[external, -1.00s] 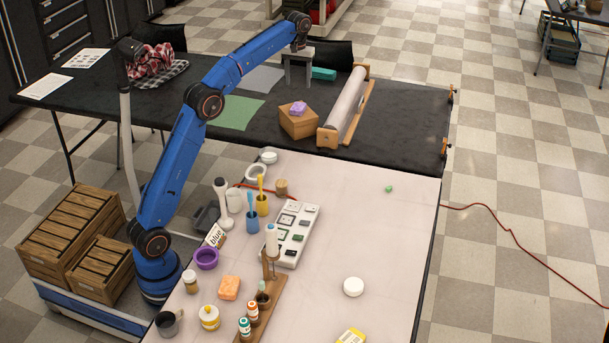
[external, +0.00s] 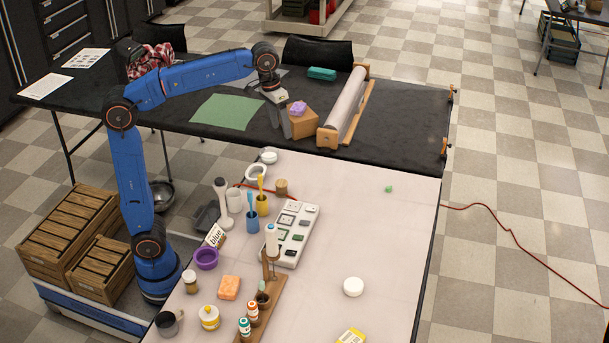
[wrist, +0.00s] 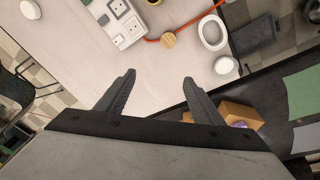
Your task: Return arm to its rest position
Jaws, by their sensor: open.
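My blue arm is bent up and over at the left of the external view. My gripper (external: 279,121) hangs at its end, pointing down above the near edge of the black table (external: 400,125), just left of a wooden box (external: 303,122) with a purple soap (external: 298,108) on top. In the wrist view my gripper (wrist: 160,90) shows two dark fingers spread apart with nothing between them. The box (wrist: 240,115) lies beyond the right finger there, with the soap partly hidden by the gripper body.
The white table (external: 385,240) holds a switch panel (external: 294,235), cups, bottles and an orange sponge (external: 229,287). A paper roll (external: 345,105) on a wooden stand is right of the box. A green sheet (external: 228,111) lies flat on the black table. The white table's right side is mostly clear.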

